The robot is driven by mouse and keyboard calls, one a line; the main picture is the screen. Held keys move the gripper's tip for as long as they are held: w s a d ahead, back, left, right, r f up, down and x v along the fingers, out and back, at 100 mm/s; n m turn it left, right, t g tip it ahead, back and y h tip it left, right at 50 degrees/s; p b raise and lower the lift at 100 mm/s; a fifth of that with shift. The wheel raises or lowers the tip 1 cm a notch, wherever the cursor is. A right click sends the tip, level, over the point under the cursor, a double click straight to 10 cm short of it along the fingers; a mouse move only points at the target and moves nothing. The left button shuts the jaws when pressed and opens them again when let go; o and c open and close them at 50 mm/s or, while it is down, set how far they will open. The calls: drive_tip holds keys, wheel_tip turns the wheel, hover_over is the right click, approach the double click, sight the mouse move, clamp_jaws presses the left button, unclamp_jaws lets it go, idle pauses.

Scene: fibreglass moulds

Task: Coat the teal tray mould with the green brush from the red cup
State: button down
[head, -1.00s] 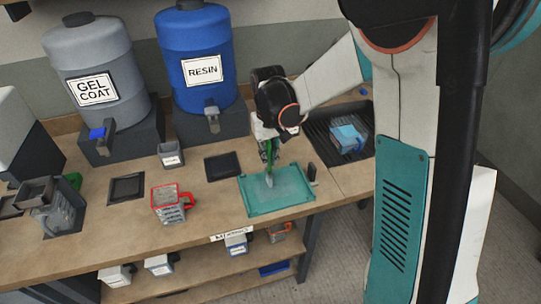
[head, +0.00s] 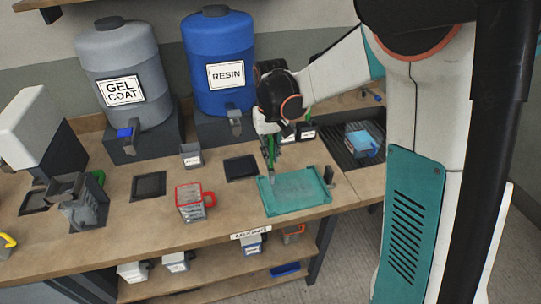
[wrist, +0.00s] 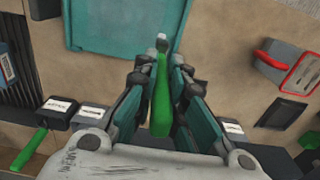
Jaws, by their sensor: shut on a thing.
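The teal tray mould (head: 300,208) lies on the workbench right of centre in the head view. It also shows at the top of the wrist view (wrist: 115,30). My gripper (head: 270,148) is shut on the green brush (wrist: 160,95), with the bristles pointing down. The brush tip is by the tray's back left corner; whether it touches the surface I cannot tell. The red cup (head: 190,203), a grey pot with red rim and handle, stands left of the tray. It also shows at the right of the wrist view (wrist: 302,73).
The blue resin drum (head: 215,50) and grey gel coat drum (head: 118,60) stand at the back. A dark square mat (head: 241,167) lies left of my gripper. A small dark upright block (head: 328,177) stands at the tray's right. A blue item (head: 360,140) sits on a black grate.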

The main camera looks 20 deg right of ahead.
sight(270, 136)
drive_tip(key=shift+r+p, duration=1.15)
drive_tip(key=shift+r, duration=1)
